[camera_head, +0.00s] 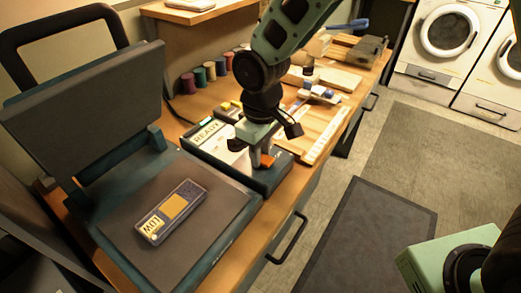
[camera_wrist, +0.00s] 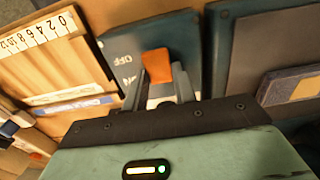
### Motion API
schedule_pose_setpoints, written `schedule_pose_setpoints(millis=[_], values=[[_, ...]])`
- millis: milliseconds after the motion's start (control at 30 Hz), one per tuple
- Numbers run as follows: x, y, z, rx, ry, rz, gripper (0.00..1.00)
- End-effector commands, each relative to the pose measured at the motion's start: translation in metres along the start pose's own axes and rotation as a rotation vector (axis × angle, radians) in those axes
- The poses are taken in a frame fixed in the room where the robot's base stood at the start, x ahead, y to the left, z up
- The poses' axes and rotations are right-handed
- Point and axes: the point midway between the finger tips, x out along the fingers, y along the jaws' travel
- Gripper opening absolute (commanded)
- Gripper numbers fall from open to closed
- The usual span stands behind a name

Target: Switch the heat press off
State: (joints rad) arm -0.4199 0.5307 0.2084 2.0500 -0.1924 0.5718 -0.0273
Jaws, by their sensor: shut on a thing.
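The heat press (camera_head: 100,130) stands at the left of the bench with its dark upper plate raised. Its control box (camera_head: 235,140) is to the right, with a light panel reading READY. An orange switch lever (camera_head: 267,160) is on the box's right end. My gripper (camera_head: 260,163) points down there, its fingers shut on the lever. In the wrist view the lever (camera_wrist: 157,66) shows between the two fingers (camera_wrist: 160,85), beside white lettering that includes OFF. I cannot tell which setting the lever is at.
A patch or card (camera_head: 170,211) lies on the press's lower plate. Thread spools (camera_head: 210,72) stand at the wall. A wooden board with a ruler (camera_head: 325,133) lies right of the box. The floor mat (camera_head: 365,235) is clear; washing machines (camera_head: 445,40) stand behind.

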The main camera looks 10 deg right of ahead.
Motion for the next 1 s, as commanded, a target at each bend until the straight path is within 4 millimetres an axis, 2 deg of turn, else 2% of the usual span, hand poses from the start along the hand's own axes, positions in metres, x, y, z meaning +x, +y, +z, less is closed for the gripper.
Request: schedule_pose_setpoints(millis=[433,867,900,967,1000], values=[[0.0008,0.0007,0.0085,0.003,0.314,-0.001,0.04],[-0.0020,0.0001,0.0086,0.000,0.361,0.000,0.04],[-0.0021,0.0001,0.0085,0.000,0.361,0.000,0.33],[-0.0020,0.0001,0.0086,0.000,0.361,0.000,0.49],[-0.0020,0.0001,0.0087,0.000,0.360,0.000,0.49]])
